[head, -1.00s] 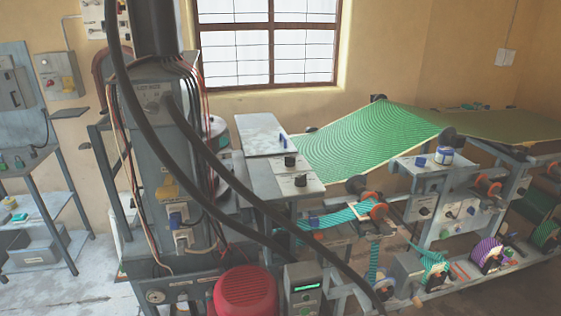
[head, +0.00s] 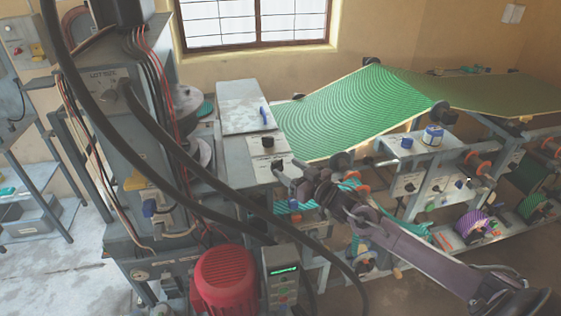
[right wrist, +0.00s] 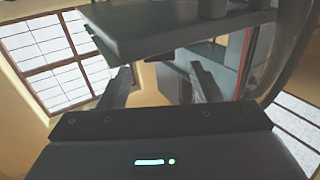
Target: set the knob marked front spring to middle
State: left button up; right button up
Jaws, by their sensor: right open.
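Two black knobs stand on the small light panel left of the green sheet: a rear one (head: 267,142) and a nearer one (head: 278,163). Their markings are too small to read, so I cannot tell which is the front spring knob or where either points. My right gripper (head: 282,181) is just in front of and below the nearer knob, apparently apart from it. In the right wrist view, its two fingers (right wrist: 160,84) are spread with nothing between them, below the underside of a grey plate (right wrist: 175,25). My left gripper is not in view.
Thick black cables (head: 215,195) hang across the front left of the panel. A red motor (head: 224,279) and a control box (head: 281,270) stand below. The green striped sheet (head: 365,110) slopes up at the right.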

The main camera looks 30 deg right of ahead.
aim_at(279, 162)
jog(key=x, duration=0.2)
jog(key=shift+w, duration=0.3)
jog(key=shift+w+a+p, duration=0.2)
jog(key=shift+w+p, duration=0.15)
jog(key=shift+w, duration=0.25)
jog(key=c, duration=1)
